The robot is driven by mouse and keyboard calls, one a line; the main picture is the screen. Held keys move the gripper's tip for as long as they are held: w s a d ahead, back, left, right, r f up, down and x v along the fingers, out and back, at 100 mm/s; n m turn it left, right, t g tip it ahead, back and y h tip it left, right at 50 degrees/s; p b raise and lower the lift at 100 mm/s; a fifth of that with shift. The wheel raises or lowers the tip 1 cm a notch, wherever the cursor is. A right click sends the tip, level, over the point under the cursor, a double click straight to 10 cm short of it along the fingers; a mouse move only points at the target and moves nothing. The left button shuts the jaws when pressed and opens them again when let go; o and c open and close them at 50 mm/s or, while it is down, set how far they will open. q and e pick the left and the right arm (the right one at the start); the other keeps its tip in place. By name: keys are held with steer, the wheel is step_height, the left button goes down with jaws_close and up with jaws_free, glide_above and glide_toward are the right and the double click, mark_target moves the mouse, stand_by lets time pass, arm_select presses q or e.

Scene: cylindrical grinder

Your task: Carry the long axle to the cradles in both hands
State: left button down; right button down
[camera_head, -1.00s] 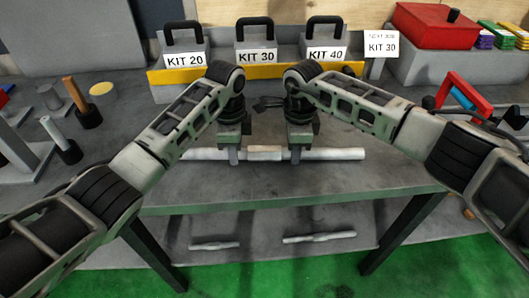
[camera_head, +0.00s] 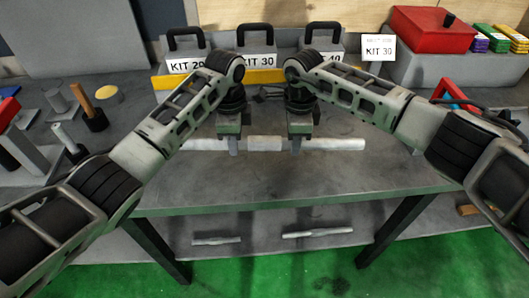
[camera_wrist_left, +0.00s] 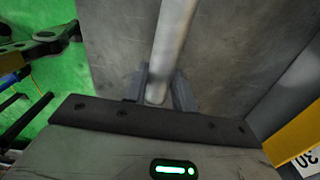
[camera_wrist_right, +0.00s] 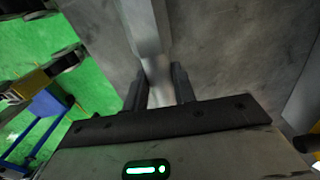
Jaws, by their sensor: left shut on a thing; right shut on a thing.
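The long axle (camera_head: 264,143) is a pale grey stepped bar lying crosswise over the grey workbench (camera_head: 300,183). My left gripper (camera_head: 234,150) is shut on it left of its middle, and my right gripper (camera_head: 295,149) is shut on it right of its middle. The axle looks about level; I cannot tell its gap to the bench top. In the left wrist view the axle (camera_wrist_left: 172,40) runs between the fingers; in the right wrist view it (camera_wrist_right: 147,30) does too. I cannot make out the cradles.
Kit boxes (camera_head: 260,62) with black handles stand behind the axle. A red box (camera_head: 432,29) is at the back right. Two shorter shafts (camera_head: 318,233) lie on the lower shelf. The bench front is clear.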

arm_select(q)
steer(key=shift+d+r, duration=0.1)
steer(key=shift+r, duration=0.2)
arm_select(e)
steer(key=shift+w+r, duration=0.1)
steer(key=shift+r, duration=0.25)
